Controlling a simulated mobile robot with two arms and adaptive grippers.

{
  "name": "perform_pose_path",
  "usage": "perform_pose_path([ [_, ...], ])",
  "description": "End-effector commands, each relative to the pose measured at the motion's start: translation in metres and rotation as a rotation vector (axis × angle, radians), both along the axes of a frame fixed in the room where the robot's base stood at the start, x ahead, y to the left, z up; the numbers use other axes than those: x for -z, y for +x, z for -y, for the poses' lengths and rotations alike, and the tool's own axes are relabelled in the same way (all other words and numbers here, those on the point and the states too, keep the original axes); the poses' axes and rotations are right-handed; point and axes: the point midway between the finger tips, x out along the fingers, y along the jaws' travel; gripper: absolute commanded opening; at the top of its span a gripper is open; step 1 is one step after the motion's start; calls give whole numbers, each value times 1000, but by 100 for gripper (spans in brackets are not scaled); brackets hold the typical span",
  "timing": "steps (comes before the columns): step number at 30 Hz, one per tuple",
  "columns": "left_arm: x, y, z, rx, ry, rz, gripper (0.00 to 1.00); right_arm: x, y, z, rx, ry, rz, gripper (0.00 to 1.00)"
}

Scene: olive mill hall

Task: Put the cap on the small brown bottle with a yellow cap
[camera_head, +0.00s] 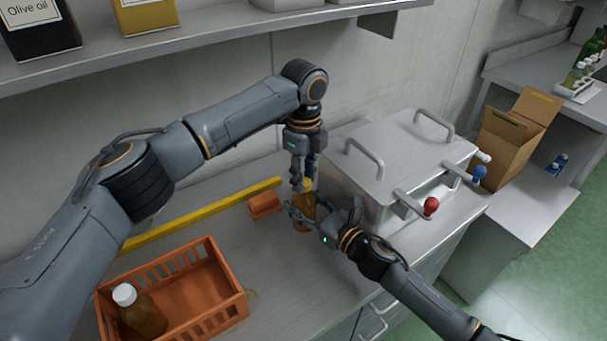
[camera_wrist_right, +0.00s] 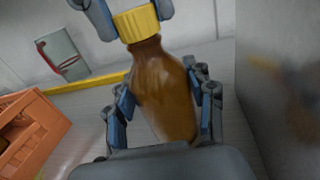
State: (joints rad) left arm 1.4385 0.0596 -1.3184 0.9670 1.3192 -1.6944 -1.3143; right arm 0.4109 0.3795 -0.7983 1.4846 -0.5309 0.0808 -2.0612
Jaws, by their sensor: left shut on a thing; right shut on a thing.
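The small brown bottle (camera_head: 303,217) stands upright or nearly so above the steel counter, held around its body by my right gripper (camera_head: 306,213). In the right wrist view, the bottle (camera_wrist_right: 163,90) sits between the two fingers of the right gripper (camera_wrist_right: 164,108). The yellow cap (camera_wrist_right: 136,22) is at the top of the bottle's neck, with no clear gap between them; whether it is seated or threaded cannot be told. My left gripper (camera_head: 304,178) points down from above and is shut on the cap. The bottle's base is partly hidden by the right fingers.
An orange crate (camera_head: 242,298) at front left holds a brown bottle with a white cap (camera_head: 124,295). An orange block (camera_head: 265,205) lies left of the grippers, by a yellow strip (camera_head: 200,215). A lidded steel box (camera_head: 395,150) stands close on the right.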

Motion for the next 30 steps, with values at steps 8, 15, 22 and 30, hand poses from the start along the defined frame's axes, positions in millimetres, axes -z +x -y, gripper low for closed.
perform_pose_path([
  [8,1,0,1,611,-2,-2,18,0,0,0,1,0,0,0],
  [15,1,1,2,1158,-3,-2,18,0,0,0,1,-1,-1,0],
  [22,1,1,2,1526,-1,-1,18,0,0,0,1,-1,-1,0],
  [30,1,1,2,1596,0,-1,18,0,0,0,1,-1,-1,0],
])
